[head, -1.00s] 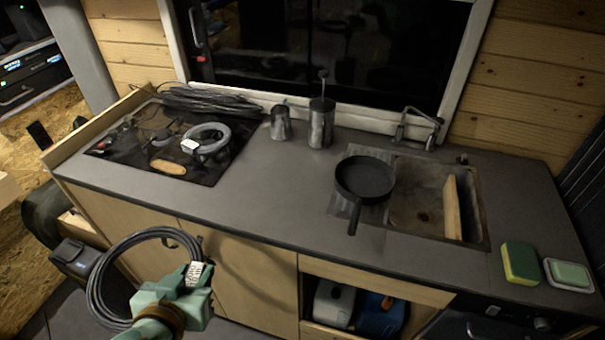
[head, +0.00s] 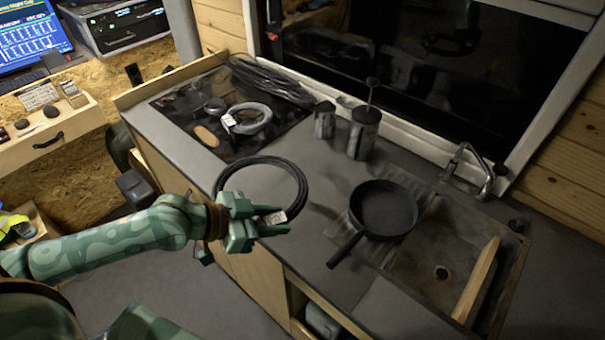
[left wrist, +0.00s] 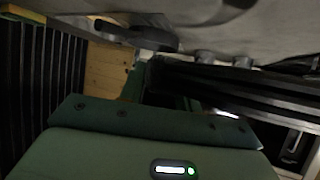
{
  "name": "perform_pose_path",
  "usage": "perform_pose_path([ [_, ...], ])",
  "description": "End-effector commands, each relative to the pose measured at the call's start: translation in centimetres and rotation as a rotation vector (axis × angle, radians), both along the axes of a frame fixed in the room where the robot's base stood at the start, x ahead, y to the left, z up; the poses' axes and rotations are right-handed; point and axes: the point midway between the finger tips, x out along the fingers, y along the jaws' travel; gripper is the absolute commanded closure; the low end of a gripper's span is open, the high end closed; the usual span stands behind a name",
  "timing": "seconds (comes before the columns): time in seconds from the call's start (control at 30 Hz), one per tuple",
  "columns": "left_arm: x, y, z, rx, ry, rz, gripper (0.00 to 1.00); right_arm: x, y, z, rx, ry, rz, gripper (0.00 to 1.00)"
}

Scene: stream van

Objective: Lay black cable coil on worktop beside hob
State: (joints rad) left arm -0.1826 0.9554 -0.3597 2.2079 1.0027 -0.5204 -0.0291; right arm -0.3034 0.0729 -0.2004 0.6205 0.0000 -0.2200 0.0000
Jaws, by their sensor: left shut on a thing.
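The black cable coil (head: 262,160) is a thin ring with a white tag, over the worktop (head: 325,178) between the hob and the frying pan in the head view. My left gripper (head: 272,220) is shut on the coil's near side by the tag. I cannot tell whether the coil touches the worktop. The hob (head: 190,107) is at the left end of the worktop, with a grey cable coil (head: 247,119) lying on it. My right gripper is not in view.
A metal cup (head: 324,120) and a canister (head: 364,132) stand near the window. A dark cable bundle (head: 270,80) lies behind the hob. Bare worktop lies around the coil.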

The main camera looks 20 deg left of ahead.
Motion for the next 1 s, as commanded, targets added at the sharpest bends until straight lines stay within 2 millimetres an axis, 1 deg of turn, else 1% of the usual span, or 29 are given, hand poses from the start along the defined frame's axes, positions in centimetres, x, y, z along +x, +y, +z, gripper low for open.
perform_pose_path([
  [0.03, 0.7, 2.1, 0.6, 0.017, -0.005, 0.003, 1.00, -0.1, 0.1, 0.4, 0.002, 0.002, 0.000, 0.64],
  [0.1, 1.7, 4.8, 1.3, 0.015, -0.006, 0.024, 1.00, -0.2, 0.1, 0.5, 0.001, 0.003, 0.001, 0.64],
  [0.2, 2.9, 7.9, 2.5, 0.012, -0.008, 0.062, 1.00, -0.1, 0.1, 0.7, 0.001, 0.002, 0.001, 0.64],
  [0.3, 3.8, 10.1, 3.4, 0.008, -0.008, 0.096, 1.00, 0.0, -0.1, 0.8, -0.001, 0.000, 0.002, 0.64],
  [0.4, 4.2, 10.9, 3.8, 0.001, -0.008, 0.112, 1.00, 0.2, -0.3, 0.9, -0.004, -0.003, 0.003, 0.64],
  [0.47, 4.3, 10.9, 3.9, -0.002, -0.007, 0.117, 1.00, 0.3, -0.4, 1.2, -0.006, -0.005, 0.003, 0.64],
  [0.53, 4.5, 10.5, 3.9, -0.006, -0.009, 0.116, 1.00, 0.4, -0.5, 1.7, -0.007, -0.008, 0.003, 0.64],
  [0.67, 5.2, 9.0, 3.5, -0.009, -0.008, 0.118, 1.00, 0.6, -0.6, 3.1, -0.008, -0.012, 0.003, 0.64],
  [0.87, 6.8, 5.7, 1.6, -0.010, -0.008, 0.118, 1.00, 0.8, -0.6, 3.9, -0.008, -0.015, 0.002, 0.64],
  [1.0, 8.1, 2.8, 0.2, -0.010, -0.007, 0.117, 1.00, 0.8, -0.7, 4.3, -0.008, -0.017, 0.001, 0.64],
])
